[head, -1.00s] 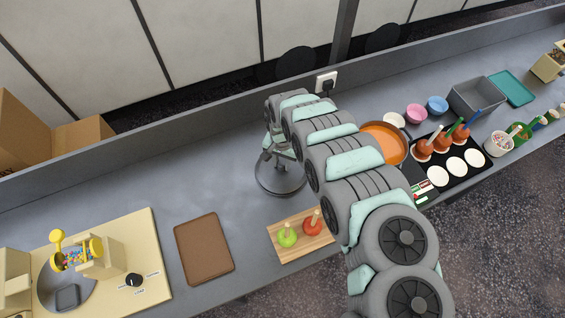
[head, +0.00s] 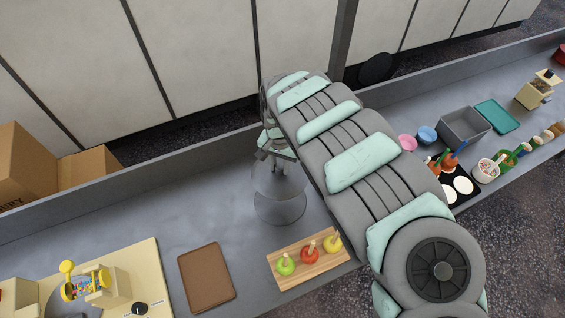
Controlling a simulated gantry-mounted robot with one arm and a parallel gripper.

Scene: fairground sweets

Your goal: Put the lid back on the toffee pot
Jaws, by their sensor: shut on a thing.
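My gripper (head: 278,150) points down over the grey counter left of the arm and is shut on the lid (head: 264,180). The lid looks round, see-through and grey. A darker round patch on the counter just below it looks like its shadow, so the lid seems raised a little, though the height is hard to judge. The toffee pot is hidden behind my arm now; a second ago its orange-brown toffee showed to the right of the arm.
A wooden board (head: 328,264) with several coloured apples on sticks lies in front of the lid. A brown tray (head: 206,277) lies to its left. A grey bin (head: 465,124), pink and blue bowls and cups stand right.

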